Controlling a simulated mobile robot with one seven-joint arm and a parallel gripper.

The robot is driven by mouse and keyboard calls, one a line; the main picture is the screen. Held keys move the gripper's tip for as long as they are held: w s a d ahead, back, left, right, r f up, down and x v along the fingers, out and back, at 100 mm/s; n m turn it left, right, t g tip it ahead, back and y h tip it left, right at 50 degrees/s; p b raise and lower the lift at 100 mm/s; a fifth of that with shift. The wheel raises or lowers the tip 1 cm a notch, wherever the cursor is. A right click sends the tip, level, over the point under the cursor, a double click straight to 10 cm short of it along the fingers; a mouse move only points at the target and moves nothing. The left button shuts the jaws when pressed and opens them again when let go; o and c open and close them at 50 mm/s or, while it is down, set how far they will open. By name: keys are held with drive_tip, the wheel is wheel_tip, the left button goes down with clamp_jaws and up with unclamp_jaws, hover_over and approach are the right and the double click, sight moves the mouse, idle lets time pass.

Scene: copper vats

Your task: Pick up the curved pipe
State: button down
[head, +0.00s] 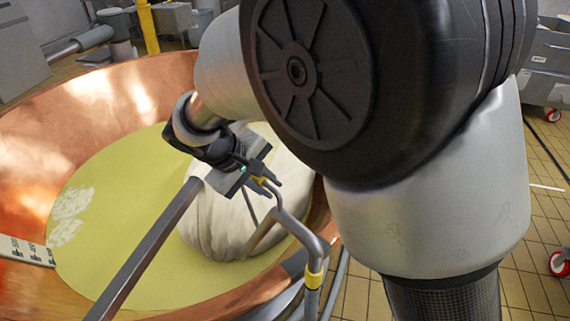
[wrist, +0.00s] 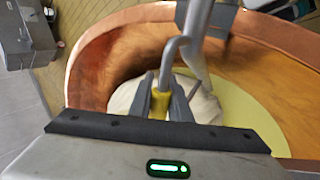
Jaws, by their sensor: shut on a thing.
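The curved pipe (head: 300,230) is a grey bent metal tube with yellow bands. In the head view it runs from my gripper (head: 264,184) down and right to the vat's near rim, where a yellow collar shows. In the wrist view my gripper (wrist: 162,104) is shut on the pipe's yellow-banded end, one finger on each side. The bent pipe (wrist: 188,43) extends away toward the top of that view. Its lower end is cut off by the picture edge in the head view.
A large copper vat (head: 60,120) holds yellow liquid (head: 110,215) and a pale cloth bundle (head: 215,225) behind the pipe. A square metal bar (head: 145,245) crosses the vat. A marked ruler (head: 25,250) is at left. Wheeled carts (head: 550,75) stand right on tiled floor.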

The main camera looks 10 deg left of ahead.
drive_tip(key=s+a, duration=0.8)
drive_tip(key=s, duration=0.3)
drive_tip(key=shift+a, duration=0.3)
drive_tip(key=shift+w+r, duration=0.1)
